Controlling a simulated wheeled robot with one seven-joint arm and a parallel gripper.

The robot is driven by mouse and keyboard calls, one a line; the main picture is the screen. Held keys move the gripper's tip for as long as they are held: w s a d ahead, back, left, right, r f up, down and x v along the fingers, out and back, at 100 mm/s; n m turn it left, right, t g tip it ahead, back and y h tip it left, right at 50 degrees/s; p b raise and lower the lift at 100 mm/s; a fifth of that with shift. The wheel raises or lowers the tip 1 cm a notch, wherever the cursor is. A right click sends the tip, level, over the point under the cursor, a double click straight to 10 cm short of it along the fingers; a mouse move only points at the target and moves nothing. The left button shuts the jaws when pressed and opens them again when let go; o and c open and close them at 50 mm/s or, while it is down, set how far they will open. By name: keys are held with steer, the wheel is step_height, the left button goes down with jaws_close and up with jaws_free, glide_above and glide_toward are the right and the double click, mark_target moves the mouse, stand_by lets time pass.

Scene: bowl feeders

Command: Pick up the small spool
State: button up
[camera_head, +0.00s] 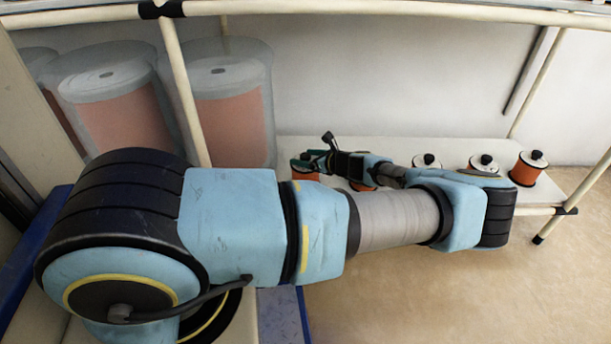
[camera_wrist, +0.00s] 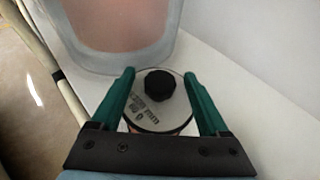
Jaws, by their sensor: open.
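In the wrist view a small spool (camera_wrist: 147,115) with a pale lettered top disc and a black knob (camera_wrist: 160,83) stands between the two green fingers of my gripper (camera_wrist: 158,82). The fingers are open, one on each side of the spool; whether they touch it I cannot tell. In the head view my gripper (camera_head: 318,158) is at the left end of a row of spools on a white shelf. An orange spool (camera_head: 304,168) shows partly behind it. My arm hides part of the row.
Further right on the shelf (camera_head: 395,150) stand more orange spools (camera_head: 427,161), (camera_head: 483,163) and (camera_head: 528,168). Large wrapped reels (camera_head: 232,105) stand at the left; one (camera_wrist: 115,30) is just beyond my gripper. Pale frame posts (camera_head: 183,85) and (camera_head: 540,75) rise at the shelf.

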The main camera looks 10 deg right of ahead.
jaws_close()
stand_by(0.6)
stand_by(0.7)
steer(key=shift+r, duration=0.1)
